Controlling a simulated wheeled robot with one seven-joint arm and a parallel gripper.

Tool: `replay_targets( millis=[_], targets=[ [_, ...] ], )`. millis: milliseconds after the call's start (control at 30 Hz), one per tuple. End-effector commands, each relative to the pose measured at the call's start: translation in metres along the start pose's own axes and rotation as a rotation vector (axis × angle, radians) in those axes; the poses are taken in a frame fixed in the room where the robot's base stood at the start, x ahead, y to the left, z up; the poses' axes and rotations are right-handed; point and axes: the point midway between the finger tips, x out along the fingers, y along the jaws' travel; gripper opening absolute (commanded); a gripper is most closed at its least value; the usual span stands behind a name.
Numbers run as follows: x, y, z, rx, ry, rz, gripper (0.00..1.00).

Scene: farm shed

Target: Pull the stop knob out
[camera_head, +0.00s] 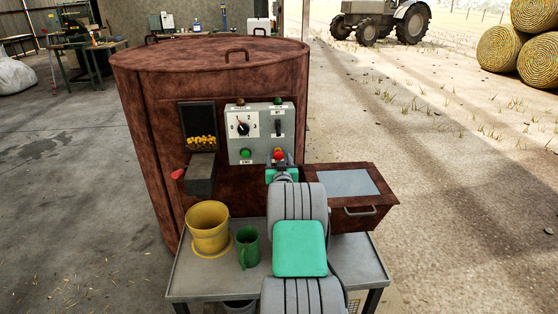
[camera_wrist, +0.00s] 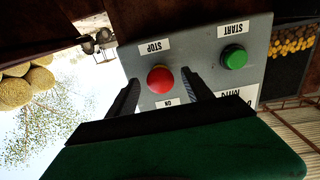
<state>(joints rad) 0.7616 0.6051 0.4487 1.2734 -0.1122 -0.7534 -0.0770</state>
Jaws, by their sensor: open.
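The red stop knob (camera_head: 279,153) is at the lower right of the grey control panel (camera_head: 262,122) on the rusty drum. In the wrist view, which shows the panel upside down, the round red knob (camera_wrist: 160,79) sits beside a STOP label (camera_wrist: 156,46). My gripper (camera_wrist: 160,77) is open, with one dark finger on each side of the knob. Gaps show between the fingers and the knob, and nothing is held. In the head view my gripper (camera_head: 281,166) is right at the panel's lower edge, partly hiding the knob's surroundings.
A green start button (camera_wrist: 234,57) is beside the knob. The panel also has a rotary dial (camera_head: 242,128) and a lever switch (camera_head: 278,127). A chute (camera_head: 201,175) with a red handle is left. A yellow bucket (camera_head: 208,226) and green mug (camera_head: 248,246) stand on the table (camera_head: 195,283).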

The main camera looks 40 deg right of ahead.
Motion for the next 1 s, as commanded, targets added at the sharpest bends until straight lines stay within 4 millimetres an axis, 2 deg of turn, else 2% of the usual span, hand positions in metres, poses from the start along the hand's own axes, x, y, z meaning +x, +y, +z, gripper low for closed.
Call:
replay_targets(
  millis=[300, 433, 867, 933, 1000],
  targets=[
    [-0.056, 0.001, 0.002, 0.000, -0.001, 0.001, 0.59],
    [-0.072, 0.001, 0.001, 0.001, -0.001, 0.000, 0.59],
    [-0.075, 0.000, 0.000, 0.000, -0.001, 0.000, 0.59],
    [-0.075, -0.001, 0.009, 0.012, -0.033, -0.004, 0.59],
    [-0.078, -0.003, 0.034, 0.022, -0.136, -0.014, 0.59]
  ],
)
